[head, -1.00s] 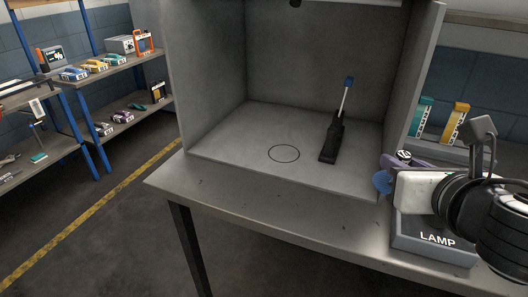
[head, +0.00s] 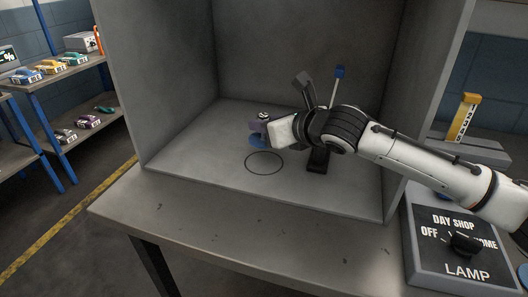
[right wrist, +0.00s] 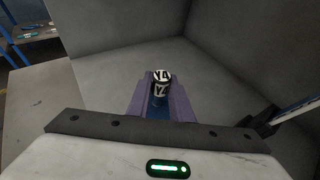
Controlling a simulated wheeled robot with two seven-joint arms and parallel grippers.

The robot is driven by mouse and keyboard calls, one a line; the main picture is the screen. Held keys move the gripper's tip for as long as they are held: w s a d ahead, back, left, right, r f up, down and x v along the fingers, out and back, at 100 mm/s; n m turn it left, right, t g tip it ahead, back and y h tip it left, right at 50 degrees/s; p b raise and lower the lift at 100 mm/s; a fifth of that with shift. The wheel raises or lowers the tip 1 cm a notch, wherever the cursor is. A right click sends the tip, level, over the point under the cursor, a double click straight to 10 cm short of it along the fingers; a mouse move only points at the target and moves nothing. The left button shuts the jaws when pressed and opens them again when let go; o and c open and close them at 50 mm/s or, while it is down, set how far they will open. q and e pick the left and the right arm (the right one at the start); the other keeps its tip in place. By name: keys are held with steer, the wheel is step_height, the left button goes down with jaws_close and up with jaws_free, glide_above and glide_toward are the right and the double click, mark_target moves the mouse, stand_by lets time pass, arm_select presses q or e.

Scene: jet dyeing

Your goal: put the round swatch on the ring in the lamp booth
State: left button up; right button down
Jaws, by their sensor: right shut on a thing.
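The round swatch (head: 257,141) is a blue disc, held low inside the lamp booth (head: 160,85). My right gripper (head: 262,126) has purple fingers and is shut on it. In the right wrist view the fingers close around a black-and-white piece marked Y4 (right wrist: 161,84), with some blue below it. The ring (head: 264,163) is a thin dark circle on the booth floor. The swatch appears just behind the ring's far edge in the head view; its exact height above the floor is hard to tell. My left gripper is not in view.
A dark stand (head: 317,160) with a blue-tipped rod (head: 339,73) stands right of the ring, partly behind my right arm. The LAMP switch box (head: 462,260) is at the table's right. The booth floor left of the ring is clear.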

steer(key=shift+f, duration=3.15)
steer(key=c, duration=1.6)
jaws_free()
steer(key=shift+f, duration=0.2)
steer(key=shift+r, duration=0.1)
steer(key=shift+s+d+r, duration=0.15)
steer(key=v, duration=1.1)
steer(key=shift+s+d+r, duration=0.1)
steer(key=shift+s+d, duration=0.1)
steer(key=shift+s, duration=0.1)
